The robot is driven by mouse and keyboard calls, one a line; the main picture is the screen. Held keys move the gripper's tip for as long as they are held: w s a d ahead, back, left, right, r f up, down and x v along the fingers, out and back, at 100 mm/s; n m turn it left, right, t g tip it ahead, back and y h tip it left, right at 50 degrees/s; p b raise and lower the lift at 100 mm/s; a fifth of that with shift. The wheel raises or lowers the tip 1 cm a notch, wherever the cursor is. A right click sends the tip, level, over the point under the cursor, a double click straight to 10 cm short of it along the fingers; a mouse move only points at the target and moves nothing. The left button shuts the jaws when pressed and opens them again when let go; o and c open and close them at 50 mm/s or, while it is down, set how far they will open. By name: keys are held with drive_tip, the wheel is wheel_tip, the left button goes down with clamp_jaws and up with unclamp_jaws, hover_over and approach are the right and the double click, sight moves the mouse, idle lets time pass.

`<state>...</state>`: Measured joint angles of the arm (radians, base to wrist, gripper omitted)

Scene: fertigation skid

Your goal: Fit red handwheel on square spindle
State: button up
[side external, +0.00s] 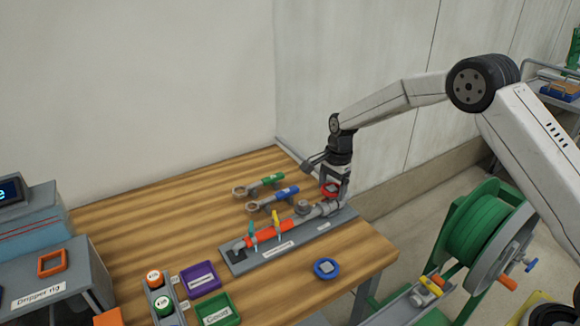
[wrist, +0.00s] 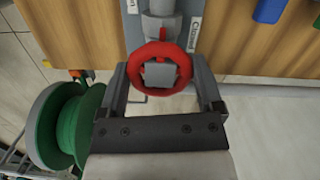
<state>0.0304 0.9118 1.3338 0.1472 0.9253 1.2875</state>
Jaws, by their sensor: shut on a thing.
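The red handwheel (side external: 330,189) is between the jaws of my gripper (side external: 335,184), over the right end of the grey pipe assembly. My gripper is shut on it. In the wrist view the wheel's red rim (wrist: 160,46) shows as a ring between the two fingers (wrist: 162,72), with a grey squarish part (wrist: 159,74) inside the ring. The square spindle cannot be made out clearly, so I cannot tell whether the wheel is seated on it. The pipe assembly lies on a grey base plate (side external: 240,262). A label reading "Closed" (wrist: 193,34) is beside the pipe.
A blue wheel-like part (side external: 326,268) lies in front. Purple (side external: 200,279) and green trays are front left. A hose reel (side external: 480,225) stands beyond the table's right edge.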

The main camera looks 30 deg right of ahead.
drive_tip(key=o, duration=1)
drive_tip(key=shift+r, duration=0.1)
drive_tip(key=r, duration=0.6)
drive_tip(key=shift+w+d+r, duration=0.1)
drive_tip(key=shift+d+r, duration=0.3)
drive_tip(key=shift+r, duration=0.35)
